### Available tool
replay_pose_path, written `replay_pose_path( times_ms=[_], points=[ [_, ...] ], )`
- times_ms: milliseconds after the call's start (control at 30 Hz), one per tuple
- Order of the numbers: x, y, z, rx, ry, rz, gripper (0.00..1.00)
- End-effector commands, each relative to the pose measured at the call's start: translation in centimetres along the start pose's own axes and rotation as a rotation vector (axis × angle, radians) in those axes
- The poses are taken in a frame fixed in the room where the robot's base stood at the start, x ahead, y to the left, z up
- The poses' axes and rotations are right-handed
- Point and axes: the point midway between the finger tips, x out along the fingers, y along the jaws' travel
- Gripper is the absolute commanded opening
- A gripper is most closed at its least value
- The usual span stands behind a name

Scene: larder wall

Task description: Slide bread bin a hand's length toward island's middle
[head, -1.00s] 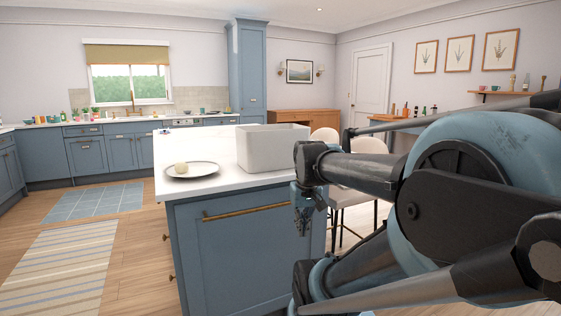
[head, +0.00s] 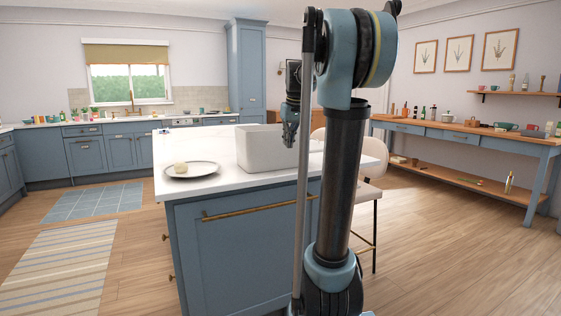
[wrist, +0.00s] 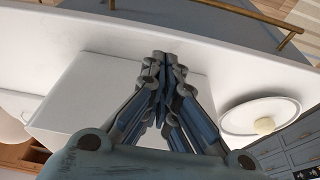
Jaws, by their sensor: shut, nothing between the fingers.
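The bread bin (head: 262,148) is a pale grey-white box on the white top of the island (head: 215,187), near its right side. My gripper (head: 289,143) hangs fingers-down in front of the bin's right part in the head view. In the wrist view the shut, empty fingertips (wrist: 165,55) overlap the edge of the bread bin (wrist: 95,100). I cannot tell whether they touch it. My arm hides the bin's right end in the head view.
A plate (head: 193,170) with a round pale item (head: 181,167) sits left of the bin. A brass rail (head: 255,208) runs along the island's near face. A stool (head: 370,190) stands at its right.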

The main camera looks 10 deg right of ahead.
Motion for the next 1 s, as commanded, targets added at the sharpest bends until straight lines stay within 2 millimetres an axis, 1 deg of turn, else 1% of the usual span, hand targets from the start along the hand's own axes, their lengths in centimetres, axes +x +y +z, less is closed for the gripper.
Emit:
replay_pose_path(
  times_ms=[33,100,167,267,367,767,800,1000],
  points=[
    [0.0,0.2,-0.5,-0.002,0.001,-0.001,0.0],
    [0.1,0.3,-0.9,-0.004,0.002,-0.001,0.0],
    [0.3,0.3,-1.0,-0.006,0.002,-0.002,0.0],
    [1.3,0.3,-1.0,-0.006,0.002,-0.002,0.0],
    [2.8,0.3,-1.0,-0.007,0.002,-0.002,0.0],
    [9.8,0.3,-1.0,-0.006,0.002,-0.001,0.0],
    [10.2,0.3,-1.2,-0.006,0.002,-0.001,0.0],
    [10.7,0.2,-3.5,-0.007,0.002,-0.001,0.0]
  ],
)
